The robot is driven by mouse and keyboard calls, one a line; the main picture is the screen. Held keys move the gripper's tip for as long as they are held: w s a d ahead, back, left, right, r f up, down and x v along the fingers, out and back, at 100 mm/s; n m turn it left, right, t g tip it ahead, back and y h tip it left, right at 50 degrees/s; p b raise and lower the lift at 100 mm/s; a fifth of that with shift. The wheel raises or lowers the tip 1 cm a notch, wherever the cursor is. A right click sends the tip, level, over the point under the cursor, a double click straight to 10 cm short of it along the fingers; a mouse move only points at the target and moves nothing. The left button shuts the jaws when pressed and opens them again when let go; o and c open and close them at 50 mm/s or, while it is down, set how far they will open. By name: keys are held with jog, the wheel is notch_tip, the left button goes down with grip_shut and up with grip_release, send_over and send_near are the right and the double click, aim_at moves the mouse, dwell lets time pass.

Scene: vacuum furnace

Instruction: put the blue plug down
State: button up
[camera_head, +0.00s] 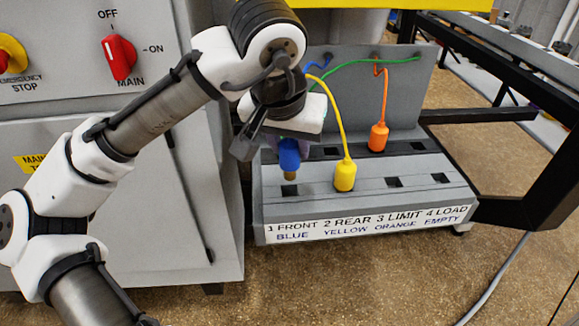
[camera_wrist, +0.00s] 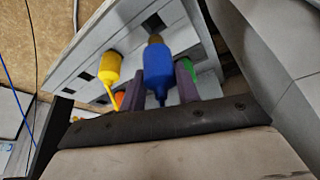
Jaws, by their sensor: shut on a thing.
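The blue plug (camera_head: 289,155) hangs upright, its brass tip pointing down, just above the front-left hole (camera_head: 290,190) of the grey socket block (camera_head: 262,205). A small gap seems to separate tip and hole. My gripper (camera_head: 287,143) is shut on the blue plug from above. In the wrist view the blue plug (camera_wrist: 168,68) sits between the two dark fingers of my gripper (camera_wrist: 160,88). The blue cable (camera_head: 318,65) shows partly at the back panel; the rest is hidden behind my wrist.
A yellow plug (camera_head: 344,175) stands in the front row, right of the blue one. An orange plug (camera_head: 378,137) stands in the rear row. A green plug (camera_wrist: 188,67) is partly hidden behind the blue one. Two front holes right of yellow are empty. A cabinet (camera_head: 150,200) stands close left.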

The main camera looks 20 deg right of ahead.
aim_at(289, 165)
jog(key=shift+f, duration=2.5)
jog(key=shift+f, duration=0.1)
jog(key=shift+f+b, duration=0.25)
jog(key=shift+b, duration=0.05)
jog(key=o, duration=1)
jog(key=shift+c, duration=0.2)
jog(key=shift+r, duration=0.15)
jog(key=shift+r+p, duration=0.3)
jog(key=shift+r, duration=0.1)
jog(key=v, duration=1.1)
jog(key=shift+s+r, duration=0.2)
jog(key=shift+r, duration=0.1)
jog(key=shift+a, duration=0.15)
